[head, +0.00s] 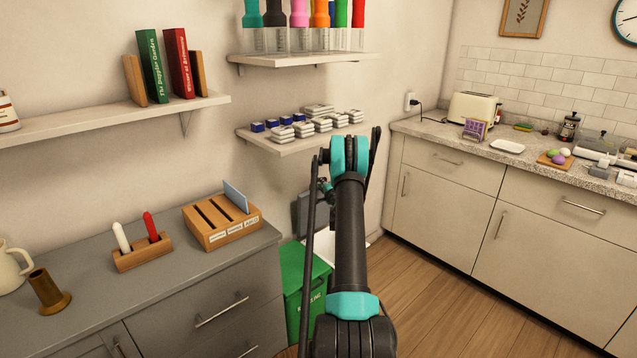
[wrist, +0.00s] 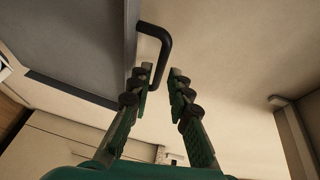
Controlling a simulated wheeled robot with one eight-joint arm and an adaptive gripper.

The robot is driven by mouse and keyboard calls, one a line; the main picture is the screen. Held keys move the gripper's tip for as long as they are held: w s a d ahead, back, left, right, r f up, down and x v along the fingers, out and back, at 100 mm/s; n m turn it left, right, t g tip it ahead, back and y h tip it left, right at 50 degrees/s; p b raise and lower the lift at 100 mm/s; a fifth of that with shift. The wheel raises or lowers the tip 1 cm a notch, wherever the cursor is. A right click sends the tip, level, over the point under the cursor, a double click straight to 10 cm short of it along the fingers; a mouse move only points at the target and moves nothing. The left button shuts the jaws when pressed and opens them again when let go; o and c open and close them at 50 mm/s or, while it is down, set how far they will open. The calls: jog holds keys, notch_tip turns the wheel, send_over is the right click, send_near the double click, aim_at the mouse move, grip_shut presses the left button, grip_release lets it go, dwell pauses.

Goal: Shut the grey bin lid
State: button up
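The grey bin lid shows as a dark grey panel (head: 302,212) standing raised near the wall, partly hidden by my arm. In the wrist view the grey lid (wrist: 80,45) fills the upper left, with a dark bent handle (wrist: 163,40) at its edge. My gripper (wrist: 160,78) is open, its two fingers apart, with the lower end of the handle showing in the gap between them. I cannot tell whether either finger touches it. In the head view my gripper (head: 325,188) is mostly hidden behind my own arm.
A green recycling bin (head: 303,285) stands beside the grey drawer cabinet (head: 215,310). A shelf with small boxes (head: 285,145) is on the wall above the lid. A kitchen counter (head: 480,150) stands at the right. Wooden floor (head: 440,290) is clear between.

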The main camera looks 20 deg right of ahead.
jog(key=shift+w+d+f, duration=0.1)
jog(key=shift+w+f, duration=0.05)
jog(key=shift+w, duration=0.95)
jog(key=shift+w+f, duration=0.15)
jog(key=shift+w, duration=0.95)
grip_shut()
